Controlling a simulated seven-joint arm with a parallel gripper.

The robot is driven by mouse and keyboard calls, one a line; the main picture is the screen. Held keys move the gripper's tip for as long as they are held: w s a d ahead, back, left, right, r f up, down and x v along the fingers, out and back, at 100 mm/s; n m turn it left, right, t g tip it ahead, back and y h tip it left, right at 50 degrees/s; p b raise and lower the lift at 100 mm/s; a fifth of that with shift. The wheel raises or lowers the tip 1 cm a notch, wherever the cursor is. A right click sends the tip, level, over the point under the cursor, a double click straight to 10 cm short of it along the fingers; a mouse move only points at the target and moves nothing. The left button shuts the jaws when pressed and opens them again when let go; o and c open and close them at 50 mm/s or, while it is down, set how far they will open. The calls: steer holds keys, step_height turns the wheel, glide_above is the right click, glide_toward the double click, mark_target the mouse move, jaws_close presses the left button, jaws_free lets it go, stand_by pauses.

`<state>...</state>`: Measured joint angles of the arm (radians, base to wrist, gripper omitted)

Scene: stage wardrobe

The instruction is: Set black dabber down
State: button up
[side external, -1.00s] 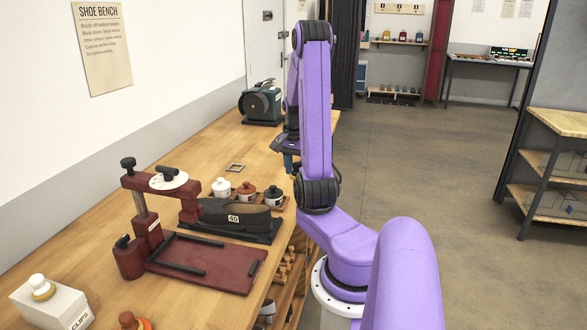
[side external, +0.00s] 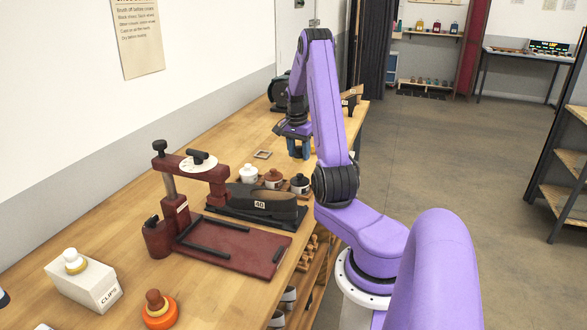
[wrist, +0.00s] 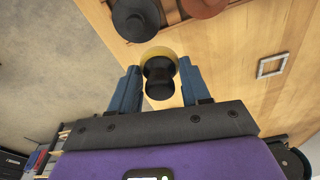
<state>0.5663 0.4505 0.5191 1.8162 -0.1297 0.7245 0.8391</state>
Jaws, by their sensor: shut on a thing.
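The black dabber (wrist: 160,80) has a black waisted handle and a yellow pad or collar at its far end. It sits between the two blue fingers of my gripper (wrist: 158,88) in the wrist view, and the gripper is shut on it. In the side view my gripper (side external: 298,150) points down over the bench, behind the row of pots. The dabber cannot be made out in that view. Whether its pad touches the bench is not clear.
White (side external: 248,173), brown (side external: 273,179) and black (side external: 299,184) lidded pots stand close to my gripper. A small square frame (side external: 263,154) lies left of it. A dark shoe form (side external: 262,200), red press (side external: 232,243), clips box (side external: 85,281) and orange-based dabber (side external: 158,309) are nearer the camera.

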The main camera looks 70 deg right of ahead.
steer(key=w+d+f, duration=0.1)
steer(key=f, duration=0.1)
steer(key=w+d+f, duration=0.1)
steer(key=d+f, duration=0.1)
steer(key=w+d+f, duration=0.2)
steer(key=f, duration=0.1)
steer(key=shift+d, duration=0.15)
steer(key=shift+s+f, duration=0.1)
steer(key=shift+f, duration=1.2)
steer(key=shift+f, duration=0.15)
steer(key=o, duration=1)
steer(key=r, duration=0.4)
steer(key=a+r, duration=0.1)
steer(key=r, duration=0.7)
steer(key=shift+w+a+r, duration=0.1)
steer(key=shift+w+a, duration=0.1)
steer(key=shift+a, duration=0.05)
